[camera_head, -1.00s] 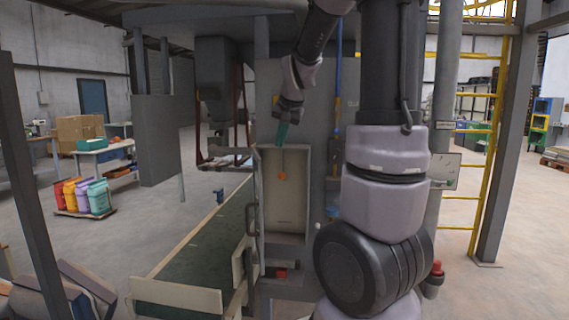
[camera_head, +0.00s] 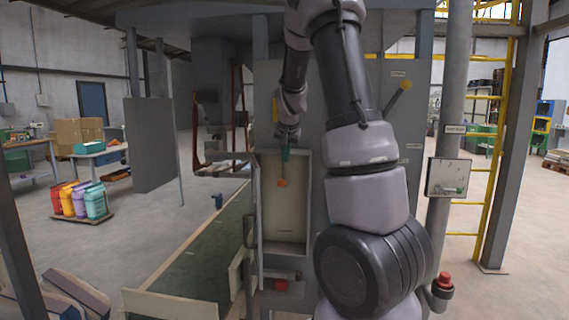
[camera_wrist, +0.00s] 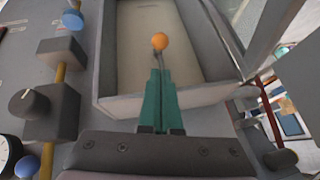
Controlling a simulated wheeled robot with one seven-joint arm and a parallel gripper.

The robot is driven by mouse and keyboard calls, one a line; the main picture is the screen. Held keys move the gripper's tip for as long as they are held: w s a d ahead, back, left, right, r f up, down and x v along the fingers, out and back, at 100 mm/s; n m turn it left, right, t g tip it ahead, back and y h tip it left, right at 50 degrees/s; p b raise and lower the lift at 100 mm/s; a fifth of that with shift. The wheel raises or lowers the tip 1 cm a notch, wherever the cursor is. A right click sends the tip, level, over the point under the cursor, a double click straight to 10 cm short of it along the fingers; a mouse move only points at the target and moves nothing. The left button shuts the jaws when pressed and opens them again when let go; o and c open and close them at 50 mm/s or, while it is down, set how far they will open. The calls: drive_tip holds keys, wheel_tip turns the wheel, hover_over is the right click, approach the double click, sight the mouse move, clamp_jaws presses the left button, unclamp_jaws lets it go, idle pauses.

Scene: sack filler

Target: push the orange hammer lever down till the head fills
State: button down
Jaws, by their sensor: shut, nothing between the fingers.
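The orange knob (camera_head: 282,183) of the lever hangs on a thin dark rod in the upper part of an open cream box (camera_head: 285,221). In the wrist view the orange knob (camera_wrist: 160,41) sits just beyond my fingertips. My gripper (camera_head: 285,155) has teal fingers and is at the box's top edge, above the knob. The wrist view shows my gripper (camera_wrist: 159,72) shut and empty, its tips close to the dark rod. I cannot tell whether they touch it. The rod's upper end is hidden behind the fingers.
A dark conveyor belt (camera_head: 200,260) runs left of the box. A red button (camera_head: 281,286) sits below the box. In the wrist view, a black knob (camera_wrist: 29,103) stands left.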

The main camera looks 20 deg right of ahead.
sight(283, 181)
drive_tip(key=x, duration=0.8)
drive_tip(key=shift+w+f, duration=0.15)
drive_tip(key=shift+f, duration=0.2)
